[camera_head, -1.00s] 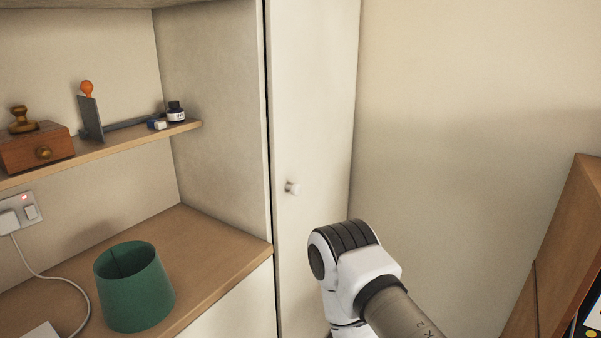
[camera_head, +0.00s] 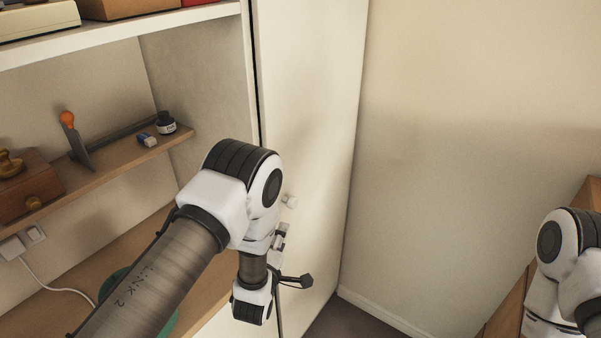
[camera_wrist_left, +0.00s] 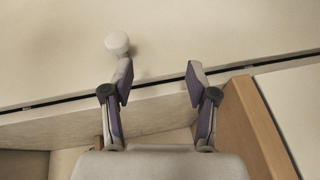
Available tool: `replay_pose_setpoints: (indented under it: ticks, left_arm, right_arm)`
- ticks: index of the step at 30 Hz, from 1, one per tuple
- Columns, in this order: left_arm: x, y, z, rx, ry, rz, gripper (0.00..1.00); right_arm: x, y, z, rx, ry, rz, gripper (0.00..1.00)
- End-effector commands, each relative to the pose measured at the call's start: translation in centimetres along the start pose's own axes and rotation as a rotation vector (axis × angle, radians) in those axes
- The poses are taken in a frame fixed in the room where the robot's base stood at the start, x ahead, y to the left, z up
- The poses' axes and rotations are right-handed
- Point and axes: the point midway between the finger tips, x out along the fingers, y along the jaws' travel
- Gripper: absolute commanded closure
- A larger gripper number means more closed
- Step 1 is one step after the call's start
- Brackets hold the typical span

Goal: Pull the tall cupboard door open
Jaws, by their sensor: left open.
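The tall cupboard door (camera_head: 310,110) is cream and stands shut, with a thin dark gap along its left edge. Its small round pale knob (camera_head: 290,201) shows just right of my left arm's joint. In the left wrist view the knob (camera_wrist_left: 117,42) lies just beyond the tip of the left-hand finger, outside the space between the fingers. My left gripper (camera_wrist_left: 160,77) is open and empty, its fingers over the door's edge gap. In the head view my left arm hides part of the door's edge. My right arm shows at the right edge, but its gripper is out of view.
A green lampshade (camera_head: 113,277) is mostly hidden behind my left arm. Bare wall (camera_head: 450,130) lies right of the door; a wooden piece of furniture stands at far right.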

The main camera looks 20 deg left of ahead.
Motion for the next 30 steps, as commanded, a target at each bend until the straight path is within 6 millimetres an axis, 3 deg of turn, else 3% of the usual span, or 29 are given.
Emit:
replay_pose_setpoints:
  ticks: [1,4,16,25,26,30]
  left_arm:
    - [0.5,3.4,0.0,-0.070,0.004,0.069,0.42]
    - [1.3,5.3,0.1,-0.155,0.006,0.141,0.42]
    - [7.9,6.0,0.0,-0.162,0.006,0.144,0.42]
    - [8.8,5.9,0.1,-0.159,0.005,0.141,0.42]
    - [8.8,5.9,0.1,-0.159,0.005,0.141,0.45]
    - [8.8,5.9,0.1,-0.159,0.005,0.141,0.95]
  right_arm:
    - [-1.7,0.0,0.1,0.000,-0.001,0.000,0.60]
    - [-2.0,0.0,0.1,0.000,-0.002,0.000,0.60]
    - [-4.3,0.0,0.1,0.000,-0.002,0.000,0.60]
    - [-4.3,0.0,0.1,0.001,-0.002,0.000,0.60]
    - [-4.3,0.0,0.1,0.001,-0.002,0.000,0.60]
    - [-4.3,0.0,0.1,0.001,-0.002,0.000,0.60]
